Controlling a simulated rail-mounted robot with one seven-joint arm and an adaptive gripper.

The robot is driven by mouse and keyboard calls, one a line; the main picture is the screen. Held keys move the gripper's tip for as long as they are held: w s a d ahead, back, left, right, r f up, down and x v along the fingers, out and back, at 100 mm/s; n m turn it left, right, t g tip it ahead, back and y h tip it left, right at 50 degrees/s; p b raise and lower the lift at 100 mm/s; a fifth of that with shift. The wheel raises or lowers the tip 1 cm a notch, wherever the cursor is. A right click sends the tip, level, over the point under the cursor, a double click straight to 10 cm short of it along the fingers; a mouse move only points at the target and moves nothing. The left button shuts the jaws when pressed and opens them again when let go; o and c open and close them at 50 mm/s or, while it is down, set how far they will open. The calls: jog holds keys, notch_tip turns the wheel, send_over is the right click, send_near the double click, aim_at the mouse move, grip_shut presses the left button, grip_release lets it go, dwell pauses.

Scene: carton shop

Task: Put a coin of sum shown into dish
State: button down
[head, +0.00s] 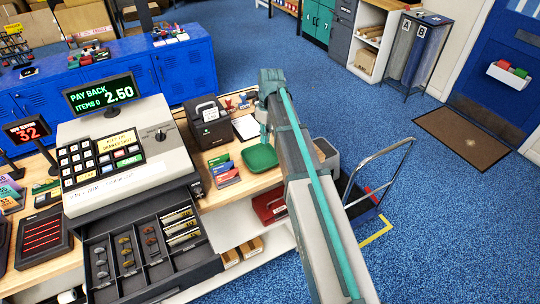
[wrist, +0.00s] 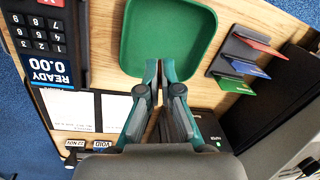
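The till display (head: 105,93) reads PAY BACK, ITEMS 0, 2.50. The open till drawer (head: 98,241) holds brown and grey coins (head: 125,252) in its left compartments and banded notes (head: 180,222) on the right. The green dish (head: 260,158) lies on the counter right of the till; what shows of it in the wrist view (wrist: 168,35) is empty. My gripper (wrist: 157,66) is at the dish's near edge in that view, fingertips close together. I see no coin between them; the fingers could hide a thin one.
Coloured cards in a holder (head: 222,170), a black box (head: 210,125) and a card terminal (wrist: 45,40) stand around the dish. The till (head: 125,150) stands left of it. A trolley with a rail handle (head: 385,160) is right of the counter, with open floor beyond.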

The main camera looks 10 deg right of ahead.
jog(key=b, duration=0.3)
send_over(264, 158)
jog(key=shift+w+d+f, duration=0.1)
jog(key=shift+d+f, duration=0.05)
jog(key=shift+f, duration=1.3)
jog(key=shift+d+f, duration=0.1)
jog(key=shift+f, duration=1.35)
jog(key=c, duration=1.2)
grip_release()
jog(key=shift+c, duration=0.2)
notch_tip(264, 158, up, 12)
jog(key=d, duration=0.1)
jog(key=shift+w+d, duration=0.15)
jog(key=shift+w, duration=0.25)
